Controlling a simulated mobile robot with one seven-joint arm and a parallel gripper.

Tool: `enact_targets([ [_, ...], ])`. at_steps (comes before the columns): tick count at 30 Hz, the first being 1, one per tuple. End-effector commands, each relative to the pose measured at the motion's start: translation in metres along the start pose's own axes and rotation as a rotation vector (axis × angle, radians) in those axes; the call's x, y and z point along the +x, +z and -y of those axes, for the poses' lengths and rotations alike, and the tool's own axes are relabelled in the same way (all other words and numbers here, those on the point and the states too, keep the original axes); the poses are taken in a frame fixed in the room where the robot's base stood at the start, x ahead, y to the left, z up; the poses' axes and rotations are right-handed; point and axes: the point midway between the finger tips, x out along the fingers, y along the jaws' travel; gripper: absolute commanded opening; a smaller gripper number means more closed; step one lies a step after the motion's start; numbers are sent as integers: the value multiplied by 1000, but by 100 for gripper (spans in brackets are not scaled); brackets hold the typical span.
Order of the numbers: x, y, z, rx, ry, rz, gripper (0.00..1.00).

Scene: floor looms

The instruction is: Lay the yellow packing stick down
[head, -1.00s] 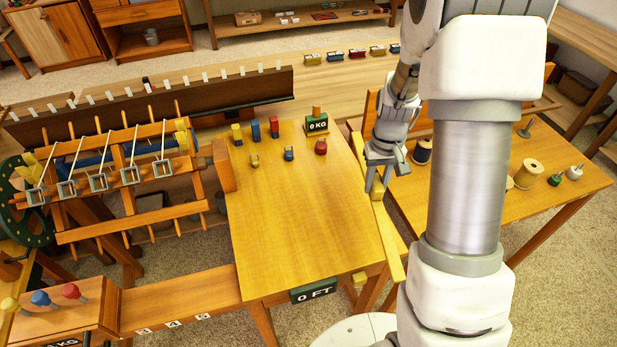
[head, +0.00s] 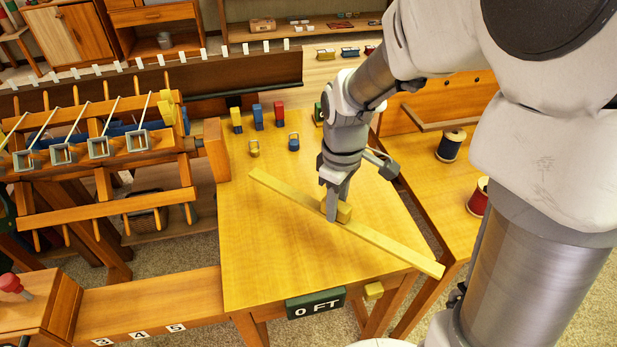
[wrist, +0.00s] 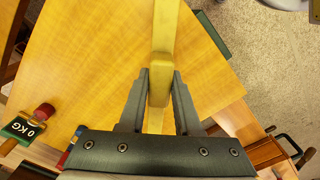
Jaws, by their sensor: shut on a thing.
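The yellow packing stick (head: 290,198) is a long flat bar with a raised block at its middle. It runs diagonally over the wooden table (head: 250,262), from the back left to beyond the right edge. My gripper (head: 335,210) points down and is shut on the stick's middle block. In the wrist view the stick (wrist: 166,30) passes between the two fingers of my gripper (wrist: 160,88), which press the block from both sides. I cannot tell whether the stick touches the tabletop or is just above it.
Small yellow, blue and red blocks stand at the table's back, with a yellow weight (head: 254,149) and a blue weight (head: 294,143) nearer. A loom frame (head: 100,207) stands left. A right-hand table holds spools (head: 451,146). The table's front left is clear.

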Motion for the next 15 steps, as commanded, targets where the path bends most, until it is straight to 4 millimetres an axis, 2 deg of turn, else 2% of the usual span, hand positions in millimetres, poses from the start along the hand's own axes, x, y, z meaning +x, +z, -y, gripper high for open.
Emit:
enact_targets([
  [2, -3, -2, 6, -49, 4, 2, 0],
  [5, 0, -7, 6, -72, 3, 6, 0],
  [15, 35, -53, -30, -71, 2, 6, 0],
])
